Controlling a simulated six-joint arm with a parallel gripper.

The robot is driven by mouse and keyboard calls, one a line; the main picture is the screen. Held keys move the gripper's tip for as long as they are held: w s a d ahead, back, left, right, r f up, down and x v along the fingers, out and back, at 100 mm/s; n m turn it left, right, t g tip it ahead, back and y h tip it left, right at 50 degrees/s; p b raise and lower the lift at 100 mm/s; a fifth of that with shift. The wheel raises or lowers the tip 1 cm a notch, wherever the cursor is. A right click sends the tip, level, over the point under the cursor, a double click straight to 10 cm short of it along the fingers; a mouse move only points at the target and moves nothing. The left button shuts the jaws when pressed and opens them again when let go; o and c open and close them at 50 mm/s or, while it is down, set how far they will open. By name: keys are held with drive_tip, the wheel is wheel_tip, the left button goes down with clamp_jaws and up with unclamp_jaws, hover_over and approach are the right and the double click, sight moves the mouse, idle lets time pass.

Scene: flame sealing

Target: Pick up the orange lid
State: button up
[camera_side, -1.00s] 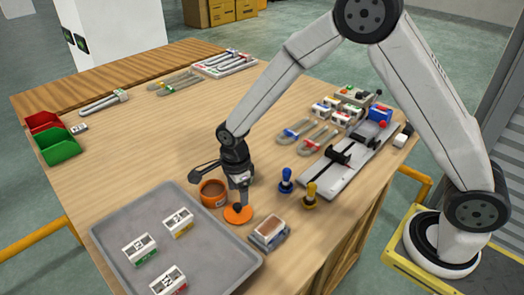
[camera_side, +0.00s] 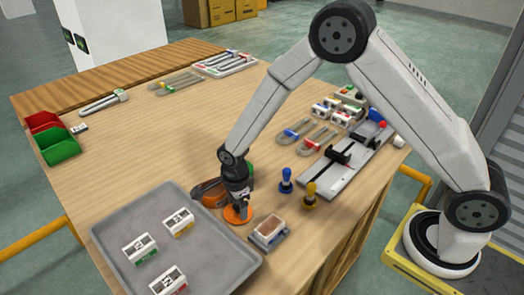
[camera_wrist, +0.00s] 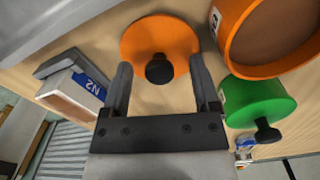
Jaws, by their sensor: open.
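The orange lid (camera_side: 236,215) lies flat on the wooden table between the grey tray and a small box. In the wrist view the lid (camera_wrist: 150,35) is a round orange disc with a black knob (camera_wrist: 159,70) on it. My gripper (camera_wrist: 160,65) is open, with one finger on each side of the knob and a gap on both sides. In the side view my gripper (camera_side: 241,207) points down over the lid and hides part of it. I cannot tell how high the fingertips are above the lid.
An orange tin (camera_side: 207,194) stands close behind the lid, partly hidden. A white box marked N2 (camera_wrist: 72,93) is on the left. The grey tray (camera_side: 215,262) holds several white blocks.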

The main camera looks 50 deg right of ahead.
clamp_jaws()
idle(0.3)
drive_tip(key=shift+r, duration=0.1)
drive_tip(key=shift+r, duration=0.7)
drive_tip(key=s+d+r, duration=0.3)
drive_tip(key=s+r, duration=0.8)
drive_tip(key=s, duration=0.2)
drive_tip(key=shift+s+r, duration=0.25)
drive_tip(key=shift+s, duration=0.15)
